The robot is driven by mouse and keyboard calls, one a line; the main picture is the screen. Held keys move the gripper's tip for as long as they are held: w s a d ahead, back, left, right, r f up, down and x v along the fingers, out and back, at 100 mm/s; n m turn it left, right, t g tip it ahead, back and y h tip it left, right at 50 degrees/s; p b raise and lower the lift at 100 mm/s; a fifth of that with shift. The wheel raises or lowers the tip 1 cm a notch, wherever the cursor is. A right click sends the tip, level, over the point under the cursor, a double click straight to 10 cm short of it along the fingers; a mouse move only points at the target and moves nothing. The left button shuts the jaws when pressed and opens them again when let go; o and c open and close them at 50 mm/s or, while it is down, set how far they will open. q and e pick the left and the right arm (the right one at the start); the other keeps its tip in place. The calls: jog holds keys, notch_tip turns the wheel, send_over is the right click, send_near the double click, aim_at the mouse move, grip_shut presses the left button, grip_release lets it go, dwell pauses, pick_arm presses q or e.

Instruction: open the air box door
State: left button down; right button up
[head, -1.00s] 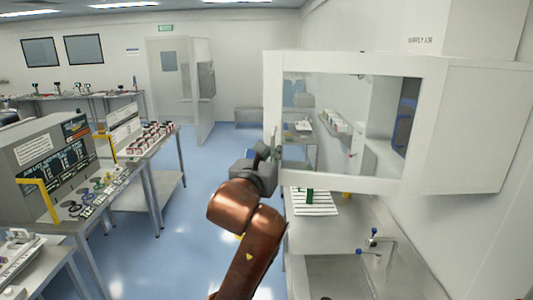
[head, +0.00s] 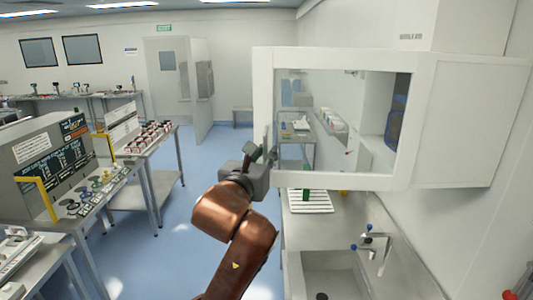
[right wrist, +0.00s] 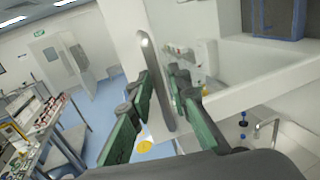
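The air box (head: 470,120) is a white cabinet on the right wall. Its white-framed door (head: 335,181) has a clear pane and stands swung out, with the room behind showing through the pane. The upright grey handle is on the door's left edge; it shows in the right wrist view (right wrist: 146,55). My right gripper (head: 262,155) is at that edge. In the right wrist view its green fingers (right wrist: 160,88) lie on either side of the handle, closed around it. The handle is mostly hidden in the head view. My left gripper is not in view.
A counter with a sink (head: 335,272), a tap (head: 375,240) and a white ribbed tray (head: 310,203) lies below the door. A control bench (head: 45,165) stands at the left. The blue floor (head: 190,215) between is clear.

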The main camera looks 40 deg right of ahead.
jog(key=shift+o, duration=0.6)
jog(key=shift+f, duration=0.1)
jog(key=shift+a, duration=0.15)
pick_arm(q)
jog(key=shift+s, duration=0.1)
pick_arm(e)
jog(key=v, duration=1.1)
jog(key=shift+s+a, duration=0.2)
jog(key=shift+s, duration=0.1)
jog(key=shift+w, duration=0.1)
